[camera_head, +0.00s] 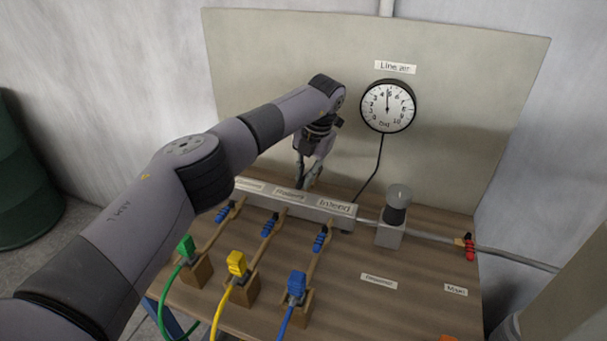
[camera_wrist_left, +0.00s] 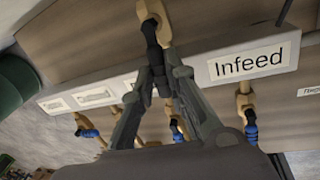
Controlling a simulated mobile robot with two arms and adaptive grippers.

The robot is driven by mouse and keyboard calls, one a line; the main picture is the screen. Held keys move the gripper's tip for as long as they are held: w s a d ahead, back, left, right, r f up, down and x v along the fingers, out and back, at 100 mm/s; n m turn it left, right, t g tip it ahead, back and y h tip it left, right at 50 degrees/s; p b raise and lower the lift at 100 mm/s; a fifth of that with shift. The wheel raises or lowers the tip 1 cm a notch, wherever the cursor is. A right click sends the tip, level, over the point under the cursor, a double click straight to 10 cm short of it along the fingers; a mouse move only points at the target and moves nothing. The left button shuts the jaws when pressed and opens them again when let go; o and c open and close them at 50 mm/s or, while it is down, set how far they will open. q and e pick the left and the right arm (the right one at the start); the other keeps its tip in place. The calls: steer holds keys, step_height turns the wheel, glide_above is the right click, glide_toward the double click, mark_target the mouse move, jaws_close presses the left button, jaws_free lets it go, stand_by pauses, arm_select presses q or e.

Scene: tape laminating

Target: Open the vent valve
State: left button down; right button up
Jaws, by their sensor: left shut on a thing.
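My left gripper (camera_head: 306,184) reaches down behind the grey manifold bar. In the left wrist view, the fingers (camera_wrist_left: 155,78) are closed on the black handle (camera_wrist_left: 151,35) of a small brass valve (camera_wrist_left: 150,10) behind the bar. I take this for the vent valve, though I see no vent label; in the head view it is hidden by the gripper and bar. The handle points toward the gripper. The line air gauge (camera_head: 387,106) on the back panel has its needle pointing nearly straight up, near 5. My right gripper is out of view.
The labelled manifold bar (camera_head: 346,224) bears an "Infeed" label (camera_wrist_left: 252,58). Blue-handled valves (camera_head: 320,240) stand in front, with green (camera_head: 186,246), yellow (camera_head: 237,263) and blue (camera_head: 297,285) connectors nearer. A grey regulator (camera_head: 391,235) and red-handled valve (camera_head: 469,247) stand right.

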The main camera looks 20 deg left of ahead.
arm_select(q)
steer(key=shift+d+r+n, duration=0.1)
steer(key=shift+d+n, duration=0.25)
steer(key=shift+n, duration=0.65)
steer(key=c, duration=1.6)
jaws_free()
steer(key=r, duration=0.4)
steer(key=d+r, duration=0.1)
steer(key=r, duration=0.2)
steer(key=d+r, duration=0.1)
steer(key=r, duration=0.3)
steer(key=shift+s+d+r, duration=0.1)
steer(key=shift+d+r, duration=0.1)
steer(key=shift+r, duration=0.1)
